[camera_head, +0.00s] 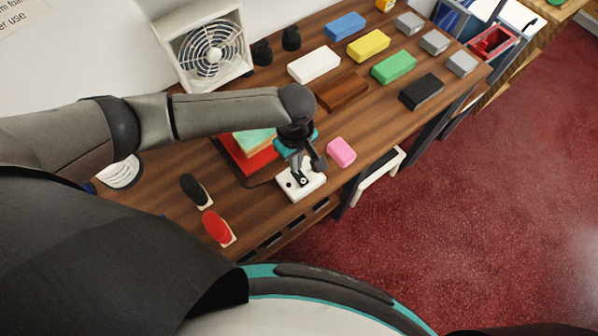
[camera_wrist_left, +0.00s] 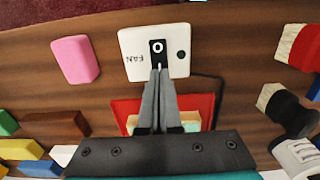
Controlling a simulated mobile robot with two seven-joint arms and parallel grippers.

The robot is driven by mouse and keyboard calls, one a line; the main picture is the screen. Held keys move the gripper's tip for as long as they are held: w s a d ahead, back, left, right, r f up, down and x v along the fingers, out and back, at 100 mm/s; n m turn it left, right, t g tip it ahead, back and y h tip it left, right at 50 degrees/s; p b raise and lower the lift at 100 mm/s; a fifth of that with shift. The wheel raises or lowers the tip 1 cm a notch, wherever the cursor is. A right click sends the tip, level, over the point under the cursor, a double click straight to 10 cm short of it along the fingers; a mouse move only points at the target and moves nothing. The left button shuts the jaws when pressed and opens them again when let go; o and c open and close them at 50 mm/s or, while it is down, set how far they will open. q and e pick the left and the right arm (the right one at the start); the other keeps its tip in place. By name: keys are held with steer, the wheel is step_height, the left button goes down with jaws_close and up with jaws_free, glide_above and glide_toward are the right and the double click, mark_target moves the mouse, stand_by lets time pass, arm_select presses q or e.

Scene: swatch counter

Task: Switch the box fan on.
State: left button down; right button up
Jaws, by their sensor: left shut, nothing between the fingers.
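The white box fan (camera_head: 213,52) stands at the back left of the counter, against the wall. A white switch plate (camera_head: 313,187) lies near the counter's front edge. In the wrist view the plate (camera_wrist_left: 133,47) shows the word FAN upside down, a black rocker (camera_wrist_left: 158,48) with a white O mark, and a small dark round spot (camera_wrist_left: 181,55). My left gripper (camera_head: 300,172) points down over the plate. In the wrist view its fingers (camera_wrist_left: 159,72) are shut and empty, with the tips at the rocker's edge. I cannot tell whether they touch it. My right gripper is out of view.
A pink block (camera_head: 341,152) lies right beside the plate. A red tray or book (camera_head: 247,160) is behind it. A black brush (camera_head: 195,190) and a red brush (camera_head: 217,228) lie to the left. Several coloured blocks fill the far right counter.

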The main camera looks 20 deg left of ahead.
arm_select(q)
steer(key=shift+f+b, duration=0.45)
steer(key=shift+f, duration=0.5)
stand_by(0.6)
step_height(320, 180, up, 7)
steer(key=p, duration=0.9)
steer(key=shift+r, duration=0.1)
stand_by(0.5)
